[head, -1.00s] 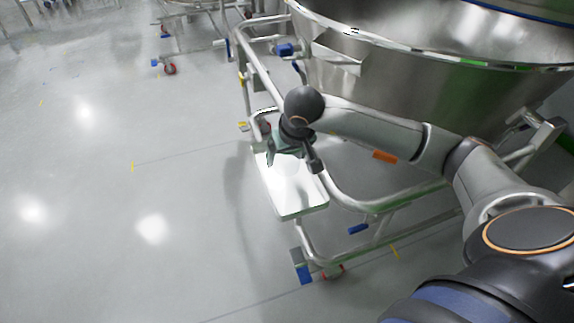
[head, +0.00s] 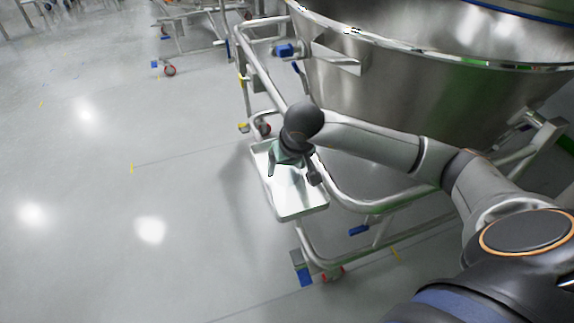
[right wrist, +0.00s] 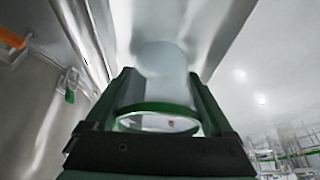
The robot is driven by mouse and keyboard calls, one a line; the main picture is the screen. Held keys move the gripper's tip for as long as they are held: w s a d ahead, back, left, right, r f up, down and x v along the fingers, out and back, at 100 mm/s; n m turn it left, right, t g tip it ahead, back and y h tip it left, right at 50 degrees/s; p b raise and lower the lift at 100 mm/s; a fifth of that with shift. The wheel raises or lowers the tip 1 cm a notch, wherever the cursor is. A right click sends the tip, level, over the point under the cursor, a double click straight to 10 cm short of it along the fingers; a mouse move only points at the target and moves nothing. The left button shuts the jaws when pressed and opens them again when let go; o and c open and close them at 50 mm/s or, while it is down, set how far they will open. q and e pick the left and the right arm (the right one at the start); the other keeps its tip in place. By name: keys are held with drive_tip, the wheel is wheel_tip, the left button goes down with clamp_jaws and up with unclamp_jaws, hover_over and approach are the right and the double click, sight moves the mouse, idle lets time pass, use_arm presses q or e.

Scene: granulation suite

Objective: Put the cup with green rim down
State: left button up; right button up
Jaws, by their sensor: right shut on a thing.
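The cup with green rim (right wrist: 158,88) is whitish and translucent. In the right wrist view it sits between the two green fingers of my right gripper (right wrist: 160,78), with its green rim towards the camera. My right gripper is shut on it. In the head view my right gripper (head: 287,178) points down over a pale shallow tray (head: 303,209) on the side of a steel frame. The cup is mostly hidden there by the gripper and wrist. I cannot tell whether its base touches the tray. My left gripper is not in view.
A large steel vessel (head: 420,85) stands right behind the tray. Its tubular frame (head: 262,68) runs close beside the tray and my right arm. Blue-pedalled castors (head: 304,275) are below. The grey floor (head: 120,240) to the left is clear.

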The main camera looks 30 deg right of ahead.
drive_tip(key=o, duration=1.1)
drive_tip(key=shift+c, duration=0.2)
drive_tip(key=shift+r, duration=0.15)
